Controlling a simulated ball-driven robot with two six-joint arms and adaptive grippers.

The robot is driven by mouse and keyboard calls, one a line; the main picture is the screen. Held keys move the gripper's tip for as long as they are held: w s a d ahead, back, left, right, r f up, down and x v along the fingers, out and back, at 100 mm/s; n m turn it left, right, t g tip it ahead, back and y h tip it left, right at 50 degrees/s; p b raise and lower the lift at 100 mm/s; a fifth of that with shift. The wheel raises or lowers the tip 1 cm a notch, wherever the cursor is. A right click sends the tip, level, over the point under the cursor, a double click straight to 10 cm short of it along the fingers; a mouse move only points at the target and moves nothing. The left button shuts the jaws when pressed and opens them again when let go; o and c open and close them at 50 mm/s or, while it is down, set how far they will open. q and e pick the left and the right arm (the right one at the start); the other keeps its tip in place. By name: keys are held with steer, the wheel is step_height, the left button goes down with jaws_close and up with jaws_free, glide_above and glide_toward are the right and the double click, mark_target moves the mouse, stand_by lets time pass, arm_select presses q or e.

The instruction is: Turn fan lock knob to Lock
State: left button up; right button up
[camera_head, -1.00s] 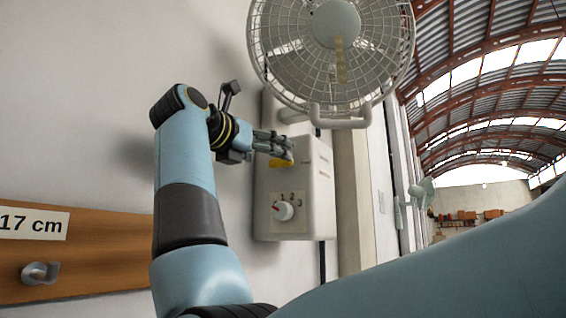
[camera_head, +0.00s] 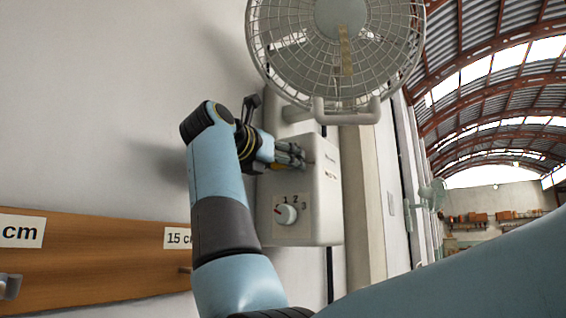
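The wall fan (camera_head: 338,50) hangs at the top centre, above a pale control box (camera_head: 318,190). A white round knob (camera_head: 287,214) with a scale reading 1, 2, 3 sits low on the box's front. A small part of a yellow piece (camera_head: 272,167) shows higher on the box, mostly hidden behind my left gripper. My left gripper (camera_head: 300,158) is at the upper front of the box, over that yellow piece. Its fingers look close together, but whether they grip anything cannot be told. My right gripper is not in view; only my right arm shows at lower right.
A second fan (camera_head: 430,195) and shelves stand farther back at right.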

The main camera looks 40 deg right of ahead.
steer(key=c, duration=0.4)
arm_select(q)
steer(key=shift+w+f, duration=0.1)
steer(key=shift+w, duration=0.35)
arm_select(e)
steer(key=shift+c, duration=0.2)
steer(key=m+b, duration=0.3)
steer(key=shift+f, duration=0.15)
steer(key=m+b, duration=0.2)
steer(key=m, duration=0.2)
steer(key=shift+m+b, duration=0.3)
steer(key=shift+b, duration=0.05)
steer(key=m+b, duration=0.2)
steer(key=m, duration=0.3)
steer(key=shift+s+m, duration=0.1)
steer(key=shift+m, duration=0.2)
arm_select(q)
step_height(320, 180, down, 9)
steer(key=b, duration=0.1)
steer(key=shift+s, duration=0.25)
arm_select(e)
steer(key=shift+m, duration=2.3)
arm_select(q)
steer(key=shift+d, duration=0.1)
